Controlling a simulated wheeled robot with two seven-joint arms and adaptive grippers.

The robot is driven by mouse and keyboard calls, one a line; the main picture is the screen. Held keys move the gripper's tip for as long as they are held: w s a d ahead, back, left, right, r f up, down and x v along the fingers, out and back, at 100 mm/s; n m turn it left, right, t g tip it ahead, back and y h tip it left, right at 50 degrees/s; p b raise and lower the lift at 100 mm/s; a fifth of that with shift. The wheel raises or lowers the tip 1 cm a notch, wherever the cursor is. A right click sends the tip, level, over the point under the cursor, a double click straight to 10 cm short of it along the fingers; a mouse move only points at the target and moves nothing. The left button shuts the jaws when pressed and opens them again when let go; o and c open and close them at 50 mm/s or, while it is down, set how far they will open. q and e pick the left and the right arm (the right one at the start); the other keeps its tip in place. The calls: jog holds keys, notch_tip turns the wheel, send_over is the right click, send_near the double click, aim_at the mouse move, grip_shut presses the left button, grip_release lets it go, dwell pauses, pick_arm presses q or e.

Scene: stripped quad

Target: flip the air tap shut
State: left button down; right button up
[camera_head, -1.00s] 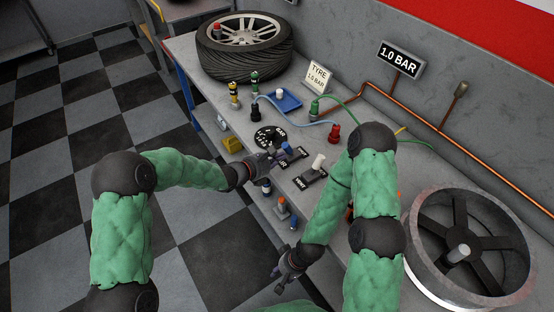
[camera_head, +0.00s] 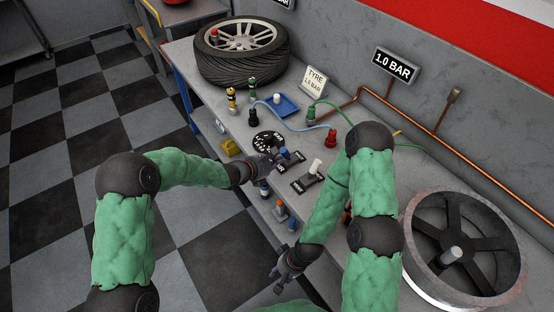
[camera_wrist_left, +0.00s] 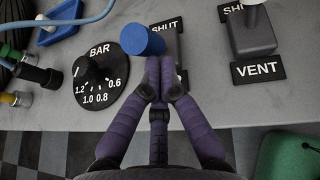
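The air tap's blue-capped lever (camera_head: 284,153) stands on a dark plate on the bench. In the left wrist view its blue cap (camera_wrist_left: 142,40) is just beyond and left of my fingertips, with the word SHUT at the plate's far end. My left gripper (camera_wrist_left: 160,65) has its purple fingers drawn together with nothing visible between them; I cannot tell whether they touch the lever. In the head view the left gripper (camera_head: 273,158) is at the tap's near left side. My right gripper (camera_head: 281,285) hangs low off the bench front, its finger opening unclear.
The white-capped vent tap (camera_head: 315,167) stands right of the air tap. The black BAR dial (camera_wrist_left: 97,85) is on the left. A tyre (camera_head: 242,50), blue tray (camera_head: 287,107) and coloured hose fittings are farther back.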

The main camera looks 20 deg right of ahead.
aim_at(285, 152)
pick_arm(q)
jog(key=shift+w+d+r+g+y+p, duration=0.15)
jog(key=shift+d+r+g+y+p, duration=0.3)
jog(key=shift+p, duration=1.35)
jog(key=shift+w+d+r+g+y+p, duration=0.15)
jog(key=shift+d+r+y+p, duration=0.45)
jog(key=shift+p, duration=1.15)
jog(key=shift+y+p, duration=0.45)
jog(key=shift+p, duration=0.2)
jog(key=shift+w+d+r+p, duration=0.25)
jog(key=shift+d+p, duration=0.15)
jog(key=shift+p, duration=0.35)
jog(key=shift+w+d+r+p, duration=0.15)
jog(key=shift+w+d+p, duration=0.15)
jog(key=shift+d+p, duration=0.35)
jog(key=shift+d+r, duration=0.15)
jog(key=shift+r+p, duration=0.55)
jog(key=shift+r, duration=0.15)
